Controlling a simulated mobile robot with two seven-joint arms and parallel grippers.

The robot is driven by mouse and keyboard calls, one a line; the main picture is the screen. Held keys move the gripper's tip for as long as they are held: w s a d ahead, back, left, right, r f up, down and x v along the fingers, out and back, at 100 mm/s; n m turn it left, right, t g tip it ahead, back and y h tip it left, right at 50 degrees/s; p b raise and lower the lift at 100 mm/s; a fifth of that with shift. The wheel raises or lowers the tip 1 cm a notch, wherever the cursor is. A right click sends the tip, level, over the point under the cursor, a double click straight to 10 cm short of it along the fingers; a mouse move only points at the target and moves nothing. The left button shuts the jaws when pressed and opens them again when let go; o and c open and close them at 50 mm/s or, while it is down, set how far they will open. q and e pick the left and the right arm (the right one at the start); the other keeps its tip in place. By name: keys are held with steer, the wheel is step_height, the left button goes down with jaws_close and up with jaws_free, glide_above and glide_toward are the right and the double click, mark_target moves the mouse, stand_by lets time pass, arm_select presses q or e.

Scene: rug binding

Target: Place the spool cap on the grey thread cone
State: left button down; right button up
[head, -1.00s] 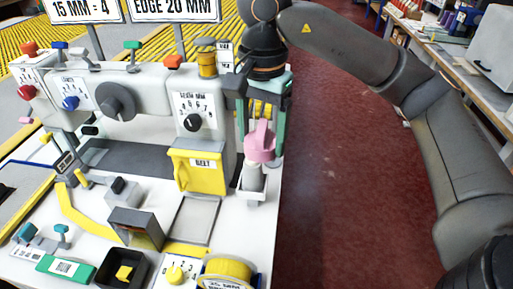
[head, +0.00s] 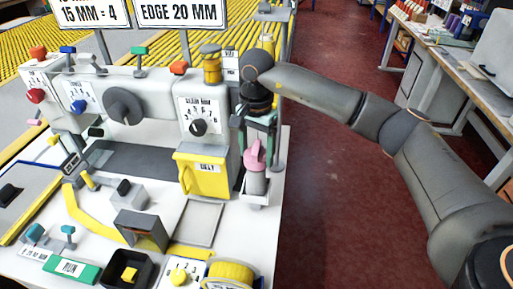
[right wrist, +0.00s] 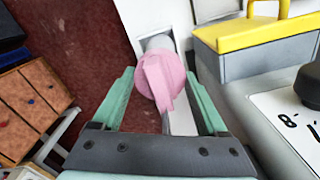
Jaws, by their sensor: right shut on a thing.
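The pink spool cap (head: 256,155) is in my right gripper (head: 258,146), whose green fingers point down at the right end of the machine. In the right wrist view the cap (right wrist: 158,80) is between the two fingers (right wrist: 160,105). My left gripper is not in view.
A yellow box (head: 203,176) stands just left of the cone, on the white machine table (head: 262,222). A grey post (head: 283,110) rises close behind the gripper. The red floor (head: 340,200) to the right is open up to a wooden workbench (head: 440,75).

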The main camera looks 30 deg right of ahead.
mark_target(256, 146)
steer(key=shift+f, duration=0.1)
steer(key=shift+f+b, duration=0.5)
steer(key=shift+b, duration=0.05)
steer(key=o, duration=1.2)
steer(key=shift+o, duration=0.2)
step_height(256, 146, up, 13)
steer(key=shift+r, duration=0.15)
